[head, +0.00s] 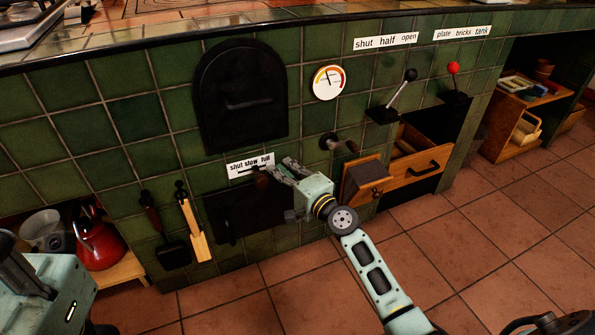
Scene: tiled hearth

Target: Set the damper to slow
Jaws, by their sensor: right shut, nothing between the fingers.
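A white label (250,165) reading "shut slow full" is on the green tiled front, above a low black door (243,212). A dark line shows along the label's lower part. A small brown knob (261,180) shows just below the label's right part, near "full". My right gripper (277,172) is shut and empty, with its fingers pointing left at the right end of the label, close beside the knob. I cannot tell whether they touch it. The fingers hide part of this area. Only part of my left arm shows at the lower left; its gripper is not seen.
A black-knobbed lever (400,90), a red-knobbed lever (454,80) and a gauge (328,82) are higher up. A shovel, a wooden tool and a red kettle (100,243) are left.

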